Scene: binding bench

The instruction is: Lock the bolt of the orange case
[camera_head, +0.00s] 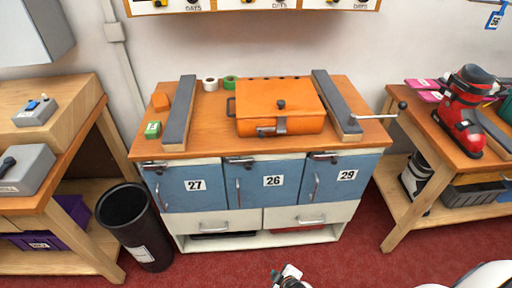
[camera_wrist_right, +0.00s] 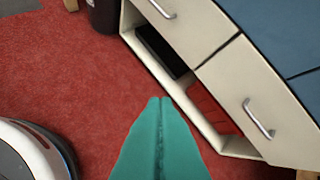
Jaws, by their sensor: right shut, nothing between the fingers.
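The orange case (camera_head: 279,101) lies on the wooden top of the bench, with its lid down. It has a dark knob on the lid, a dark handle at its left side and a grey metal bolt (camera_head: 272,128) on its front face. Whether the bolt is locked is too small to tell. My right gripper (camera_head: 288,271) shows at the bottom of the head view, low in front of the bench and well apart from the case. In the right wrist view its teal fingers (camera_wrist_right: 160,103) are shut together with nothing between them. My left gripper is not in view.
Two grey-topped rails (camera_head: 179,112) flank the case. A crank handle (camera_head: 380,116) sticks out at the bench's right. Blue doors (camera_head: 273,182) and drawers (camera_head: 235,219) are below. A black bin (camera_head: 134,222) stands at the left. Red floor in front is clear.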

